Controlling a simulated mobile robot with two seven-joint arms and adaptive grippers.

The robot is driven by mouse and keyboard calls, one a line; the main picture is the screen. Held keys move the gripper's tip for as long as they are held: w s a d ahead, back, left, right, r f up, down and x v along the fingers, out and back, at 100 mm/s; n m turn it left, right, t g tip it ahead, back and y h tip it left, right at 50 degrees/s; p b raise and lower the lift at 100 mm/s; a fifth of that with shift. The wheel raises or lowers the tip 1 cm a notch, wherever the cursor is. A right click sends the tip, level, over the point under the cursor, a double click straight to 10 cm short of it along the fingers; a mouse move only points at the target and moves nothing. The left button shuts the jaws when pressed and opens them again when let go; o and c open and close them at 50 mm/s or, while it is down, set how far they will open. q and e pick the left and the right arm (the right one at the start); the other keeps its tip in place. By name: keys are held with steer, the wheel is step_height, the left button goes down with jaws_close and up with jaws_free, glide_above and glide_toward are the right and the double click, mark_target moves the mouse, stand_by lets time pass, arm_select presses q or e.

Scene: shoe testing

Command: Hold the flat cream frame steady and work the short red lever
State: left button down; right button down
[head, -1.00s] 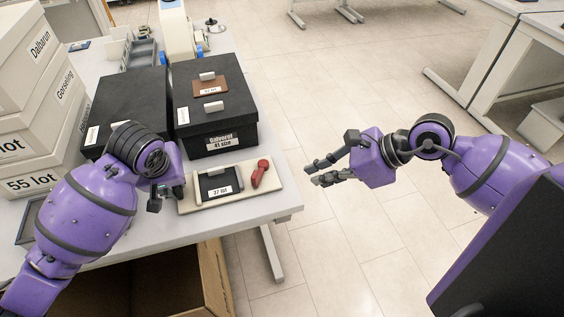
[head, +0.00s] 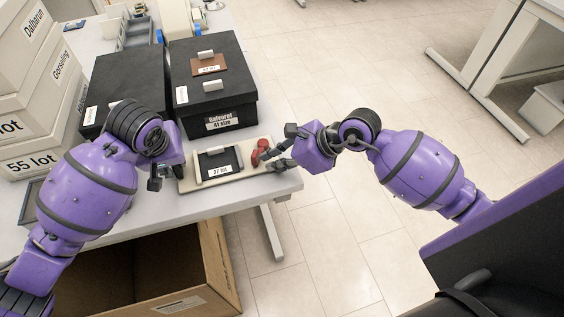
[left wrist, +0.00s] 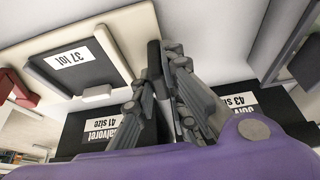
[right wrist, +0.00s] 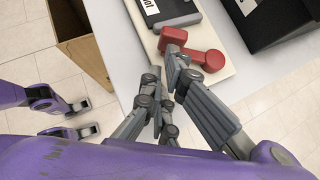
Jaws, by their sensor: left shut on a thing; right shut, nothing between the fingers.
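The flat cream frame (head: 190,184) lies on the table's near right corner with a black plate labelled 37 lot (head: 220,166) on it. The short red lever (head: 261,148) stands at the frame's right end; it also shows in the right wrist view (right wrist: 203,57). My left gripper (head: 155,182) is at the frame's left end, shut on its edge; the left wrist view shows the cream frame (left wrist: 118,20) beside the fingers. My right gripper (head: 262,162) is shut and empty, its tips against or very close to the lever. Contact is unclear, and the fingers partly hide the lever.
Black shoe boxes (head: 214,116) stand just behind the frame. Stacked white boxes (head: 35,100) stand at the left. An open cardboard box (head: 190,275) is below the table's front edge.

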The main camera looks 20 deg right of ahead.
steer(key=shift+w+a, duration=0.25)
steer(key=shift+a, duration=0.4)
arm_select(q)
steer(key=shift+d, duration=0.1)
